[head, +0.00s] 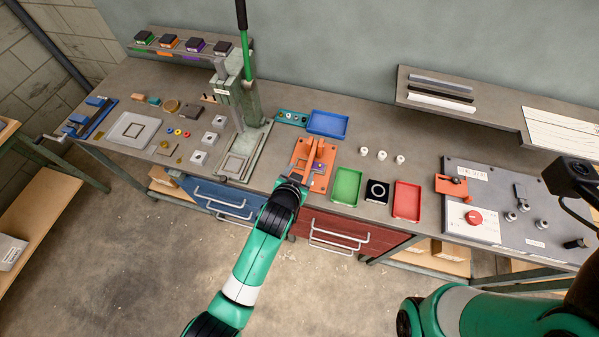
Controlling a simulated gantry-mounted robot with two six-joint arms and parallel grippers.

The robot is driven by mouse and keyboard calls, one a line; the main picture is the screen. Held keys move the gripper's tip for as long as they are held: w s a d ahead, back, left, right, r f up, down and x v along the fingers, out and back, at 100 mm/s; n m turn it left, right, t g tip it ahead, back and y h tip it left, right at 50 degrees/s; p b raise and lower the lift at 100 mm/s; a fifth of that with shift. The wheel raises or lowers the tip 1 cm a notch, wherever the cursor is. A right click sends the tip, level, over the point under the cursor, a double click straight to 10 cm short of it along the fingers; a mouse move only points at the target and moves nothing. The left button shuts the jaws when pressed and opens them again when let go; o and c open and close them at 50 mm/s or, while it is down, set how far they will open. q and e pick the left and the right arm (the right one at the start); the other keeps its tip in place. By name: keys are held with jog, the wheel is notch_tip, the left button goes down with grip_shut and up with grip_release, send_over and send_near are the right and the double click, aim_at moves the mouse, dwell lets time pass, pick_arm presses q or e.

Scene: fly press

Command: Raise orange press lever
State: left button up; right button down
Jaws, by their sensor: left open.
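The orange press (300,151) stands on the workbench near its front edge, left of the green tray. A small purple part shows at its middle. Its lever is hard to pick out, and the front of the press is partly hidden by my left gripper. My left gripper (293,181) is open at the front of the orange press, its fingers small and dark. I cannot tell whether they touch the press or its lever. My right arm enters at the lower right; its gripper fingers are not visible.
A tall green press (248,100) with a raised green lever (244,45) stands to the left. A blue tray (327,123) lies behind. A control panel (500,226) is further right.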

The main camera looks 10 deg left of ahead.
pick_arm(q)
jog(key=p+v, duration=0.7)
jog(key=v, duration=0.4)
jog(key=shift+s+r+p, duration=0.15)
jog(key=shift+s+p, duration=0.1)
jog(key=shift+p, duration=0.05)
